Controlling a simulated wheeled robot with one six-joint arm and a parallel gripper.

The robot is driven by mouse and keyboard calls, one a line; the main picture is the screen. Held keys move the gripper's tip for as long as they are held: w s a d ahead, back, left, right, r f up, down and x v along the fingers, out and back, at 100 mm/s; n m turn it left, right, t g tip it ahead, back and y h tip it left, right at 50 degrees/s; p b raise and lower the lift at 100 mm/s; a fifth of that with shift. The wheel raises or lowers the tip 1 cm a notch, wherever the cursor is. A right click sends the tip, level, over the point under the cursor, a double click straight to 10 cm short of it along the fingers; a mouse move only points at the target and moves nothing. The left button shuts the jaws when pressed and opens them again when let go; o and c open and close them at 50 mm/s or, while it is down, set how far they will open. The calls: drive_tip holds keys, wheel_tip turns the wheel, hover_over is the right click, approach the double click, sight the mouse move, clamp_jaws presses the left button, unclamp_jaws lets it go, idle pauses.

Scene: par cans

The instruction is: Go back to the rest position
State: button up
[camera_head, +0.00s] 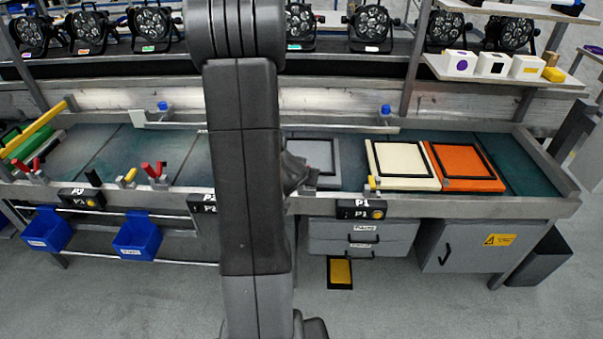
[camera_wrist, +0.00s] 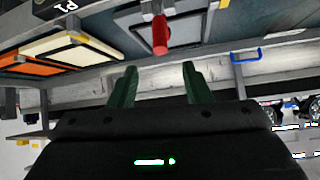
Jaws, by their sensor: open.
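My gripper (camera_wrist: 158,87) shows in the wrist view with its two green fingers apart and nothing between them. It is in the air in front of the workbench. In the head view my arm stands upright across the middle and hides part of the bench; the gripper fingers cannot be made out there. The wrist view appears turned over, with the bench at the top. A red cylindrical thing (camera_wrist: 160,35) lies beyond the fingers, apart from them.
The workbench (camera_head: 475,207) spans the view. A cream panel (camera_head: 401,148) and an orange panel (camera_head: 452,185) lie on its right part. Several par cans (camera_head: 370,25) stand along the back. Blue bins (camera_head: 137,238) hang at lower left. Grey floor in front is mostly clear.

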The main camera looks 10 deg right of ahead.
drive_tip(key=b+x, duration=0.1)
drive_tip(key=x, duration=1.2)
drive_tip(key=shift+w+d+f+b, duration=0.15)
drive_tip(key=shift+w+f+b, duration=0.05)
drive_tip(key=shift+f+b, duration=0.15)
